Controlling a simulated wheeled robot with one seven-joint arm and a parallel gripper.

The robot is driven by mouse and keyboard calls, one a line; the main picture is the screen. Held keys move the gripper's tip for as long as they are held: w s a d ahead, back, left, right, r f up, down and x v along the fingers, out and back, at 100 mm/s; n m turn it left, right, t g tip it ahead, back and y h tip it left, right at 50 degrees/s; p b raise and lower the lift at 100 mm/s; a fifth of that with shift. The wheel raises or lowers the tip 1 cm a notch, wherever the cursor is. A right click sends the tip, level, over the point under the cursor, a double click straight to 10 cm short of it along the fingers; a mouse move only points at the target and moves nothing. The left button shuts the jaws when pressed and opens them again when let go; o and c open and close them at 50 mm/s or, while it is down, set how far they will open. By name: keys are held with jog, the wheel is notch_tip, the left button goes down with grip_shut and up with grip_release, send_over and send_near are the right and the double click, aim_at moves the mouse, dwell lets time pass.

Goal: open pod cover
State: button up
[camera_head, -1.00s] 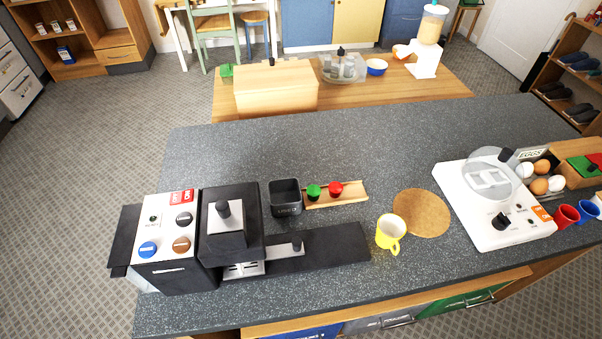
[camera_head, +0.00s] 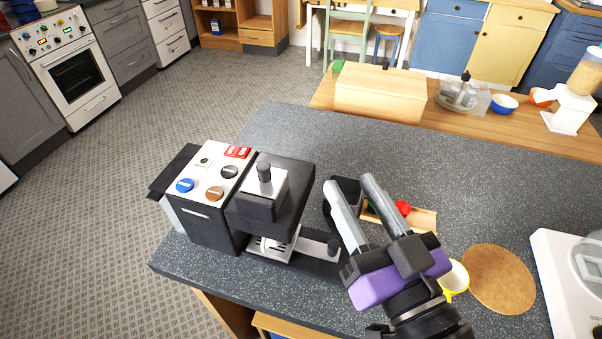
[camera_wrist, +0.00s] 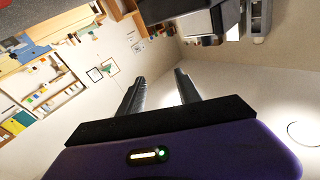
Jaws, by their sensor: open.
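The coffee machine stands at the left of the dark speckled counter in the head view, with a white button panel (camera_head: 212,172). Its black pod cover (camera_head: 289,182), with a grey raised block and a knobbed handle (camera_head: 264,173) on top, looks closed. My gripper (camera_head: 354,196) is open and empty, its two grey fingers pointing up and left, right of the cover and apart from it. In the wrist view the fingers (camera_wrist: 158,85) are spread with nothing between them. The gripper and arm partly hide the dark bin, the pod rack and the yellow mug.
A dark bin (camera_head: 346,187) and a wooden rack (camera_head: 421,217) with a red pod (camera_head: 403,208) lie behind my gripper. A yellow mug (camera_head: 456,279), a cork mat (camera_head: 499,277) and a white appliance (camera_head: 562,282) are to the right. The counter's back is clear.

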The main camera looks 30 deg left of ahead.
aim_at(268, 174)
jog(key=shift+s+a+f+n+g+y+p, duration=0.1)
jog(key=shift+s+a+n+g+y+p, duration=0.2)
jog(key=shift+a+n+g, duration=1.25)
jog(key=shift+s+a+n+g+y+p, duration=0.15)
jog(key=shift+s+a+g+y, duration=0.25)
jog(key=shift+a, duration=2.5)
jog(key=shift+s+a+f+n+g+y+p, duration=0.2)
jog(key=shift+a+n+g, duration=0.65)
jog(key=shift+a, duration=1.35)
jog(key=shift+r, duration=0.15)
grip_shut()
